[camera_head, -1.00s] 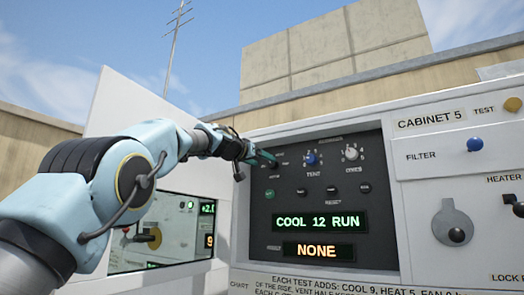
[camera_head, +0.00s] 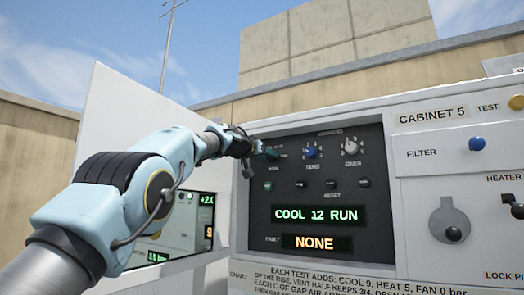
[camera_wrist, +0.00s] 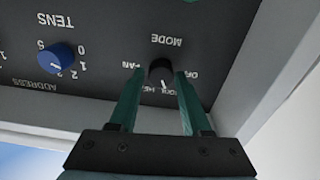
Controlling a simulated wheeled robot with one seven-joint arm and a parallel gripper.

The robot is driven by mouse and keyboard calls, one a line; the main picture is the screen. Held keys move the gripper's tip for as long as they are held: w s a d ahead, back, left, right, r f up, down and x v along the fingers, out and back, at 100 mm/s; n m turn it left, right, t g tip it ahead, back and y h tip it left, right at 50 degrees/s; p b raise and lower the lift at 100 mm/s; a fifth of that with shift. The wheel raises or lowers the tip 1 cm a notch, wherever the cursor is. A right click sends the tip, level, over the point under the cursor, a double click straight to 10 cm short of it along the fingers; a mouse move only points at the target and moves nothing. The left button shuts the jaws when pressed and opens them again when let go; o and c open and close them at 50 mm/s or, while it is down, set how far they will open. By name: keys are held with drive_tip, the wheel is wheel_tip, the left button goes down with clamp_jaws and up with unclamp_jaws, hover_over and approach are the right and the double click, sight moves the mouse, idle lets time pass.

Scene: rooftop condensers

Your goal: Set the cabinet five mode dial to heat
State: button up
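The black mode dial (camera_wrist: 160,72) is on the dark panel (camera_head: 343,185) of cabinet five, upside down in the wrist view. Its white mark points to the lower side of the picture, near the partly hidden COOL and HEAT labels. FAN and OFF show to its left and right. My gripper (camera_wrist: 159,75) is open, with one green finger on each side of the dial; I cannot tell whether either finger touches it. In the head view my gripper (camera_head: 267,154) is at the panel's upper left and hides the dial. The green display (camera_head: 317,215) reads COOL 12 RUN.
The blue TENS knob (camera_head: 311,152) and grey ONES knob (camera_head: 350,147) are right of the dial. Several small buttons sit below. The fault display (camera_head: 316,242) reads NONE. An open white door (camera_head: 125,115) stands left of the panel, beside my arm.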

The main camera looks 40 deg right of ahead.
clamp_jaws()
